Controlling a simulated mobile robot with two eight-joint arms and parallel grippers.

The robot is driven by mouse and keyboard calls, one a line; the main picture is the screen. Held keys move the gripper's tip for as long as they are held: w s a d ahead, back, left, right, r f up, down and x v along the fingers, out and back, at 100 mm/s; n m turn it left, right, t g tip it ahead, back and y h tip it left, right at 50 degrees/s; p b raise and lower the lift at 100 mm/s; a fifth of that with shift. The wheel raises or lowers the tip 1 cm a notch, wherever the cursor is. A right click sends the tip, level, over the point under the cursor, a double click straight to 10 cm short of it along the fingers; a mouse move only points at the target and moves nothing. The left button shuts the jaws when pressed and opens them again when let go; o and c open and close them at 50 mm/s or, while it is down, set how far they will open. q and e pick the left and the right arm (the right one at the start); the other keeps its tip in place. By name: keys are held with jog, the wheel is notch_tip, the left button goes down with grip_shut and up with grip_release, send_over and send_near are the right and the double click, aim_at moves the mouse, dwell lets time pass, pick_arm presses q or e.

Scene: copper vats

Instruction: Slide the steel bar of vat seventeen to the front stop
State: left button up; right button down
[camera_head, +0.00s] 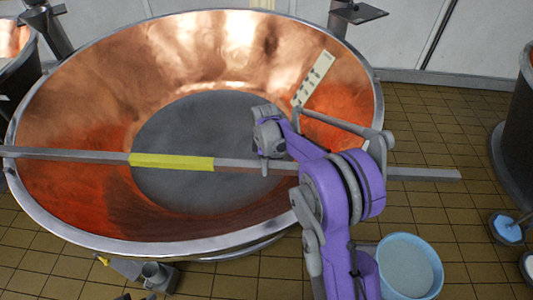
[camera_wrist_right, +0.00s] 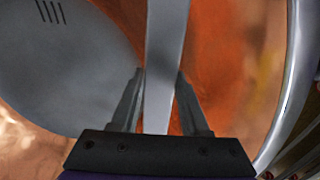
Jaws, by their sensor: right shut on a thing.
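The copper vat (camera_head: 75,95) fills the left and middle of the head view, with a pale steel rim and a grey round bottom. A long steel bar (camera_head: 390,173) lies across it and sticks out past the rim on the right. A yellow section (camera_head: 172,161) marks the bar left of my gripper. My right gripper (camera_head: 267,165) is shut on the bar, between the yellow section and the right rim. In the right wrist view the bar (camera_wrist_right: 167,40) runs between the two fingers (camera_wrist_right: 158,95). My left gripper is not in view. My right arm hides part of the bar and rim.
A light strip with dark marks (camera_head: 313,78) is on the vat's inner wall. A light blue bucket (camera_head: 408,265) stands on the tiled floor (camera_head: 450,215) at the lower right. Another dark vat (camera_head: 515,140) stands at the right edge. A grey outlet (camera_head: 158,275) juts below the vat.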

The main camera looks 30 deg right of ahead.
jog(key=s+a, duration=0.3)
jog(key=s, duration=0.2)
jog(key=shift+s+a+b, duration=0.15)
jog(key=shift+b, duration=0.2)
jog(key=c, duration=0.8)
grip_release()
jog(key=shift+f, duration=0.1)
jog(key=shift+c, duration=0.2)
jog(key=o, duration=0.4)
jog(key=shift+s, duration=0.1)
jog(key=shift+o, duration=0.2)
notch_tip(320, 180, up, 11)
jog(key=shift+p, duration=0.45)
